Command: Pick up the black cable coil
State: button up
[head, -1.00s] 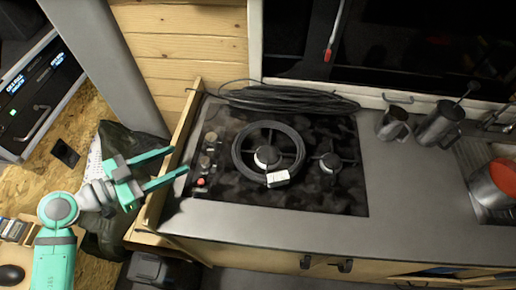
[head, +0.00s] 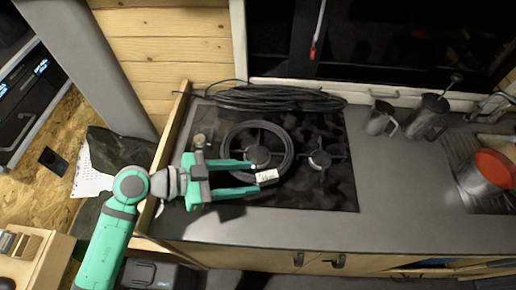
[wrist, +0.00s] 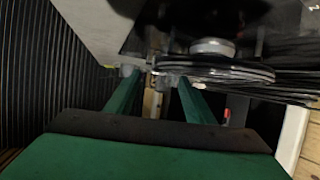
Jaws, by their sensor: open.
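The black cable coil (head: 288,152) is a round ring with a white tag (head: 267,176), lying flat over a burner on the dark hob. My gripper (head: 254,177) is open and empty. In the head view its two green fingers point right and overlap the near left part of the coil, with the tips close to the tag. In the wrist view the coil (wrist: 225,75) shows as dark stacked loops just beyond the fingertips (wrist: 158,78). I cannot tell whether the fingers touch it or how high above the hob they are.
The hob (head: 335,190) has a second burner (head: 320,160) right of the coil. A loose bundle of black cable (head: 275,98) lies along the back. Metal mugs (head: 380,119) and a red-topped pot (head: 490,172) stand to the right. A wooden edge board (head: 172,135) borders the left.

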aim_at(260, 177)
jog(key=x, duration=0.5)
jog(key=shift+f, duration=0.1)
grip_shut()
